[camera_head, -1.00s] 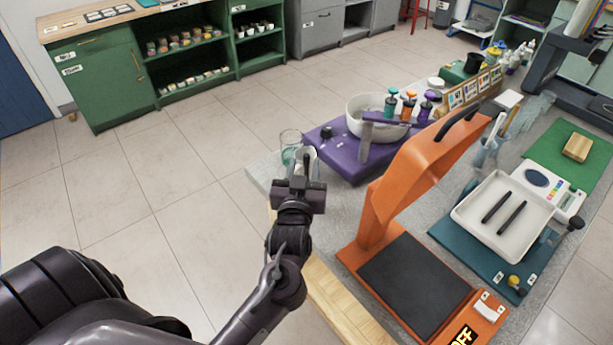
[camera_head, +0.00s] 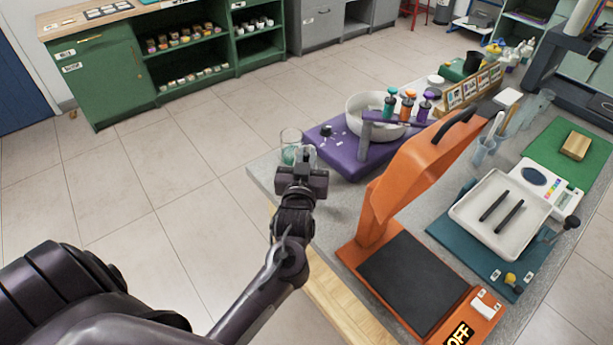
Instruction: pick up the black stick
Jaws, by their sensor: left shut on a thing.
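Two black sticks (camera_head: 501,210) lie side by side in the white tray (camera_head: 470,217) at the right. My left gripper (camera_head: 304,158) is at the table's near left corner, far to the left of that tray. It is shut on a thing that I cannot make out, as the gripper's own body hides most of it. A clear glass with teal content (camera_head: 290,147) stands right beside the fingertips. I cannot tell whether they touch. My right gripper is not in view.
An orange stand with a black pad (camera_head: 410,285) lies between my left gripper and the tray. A purple base (camera_head: 352,160) with a white bowl (camera_head: 370,111) is just right of the gripper. The floor to the left is clear.

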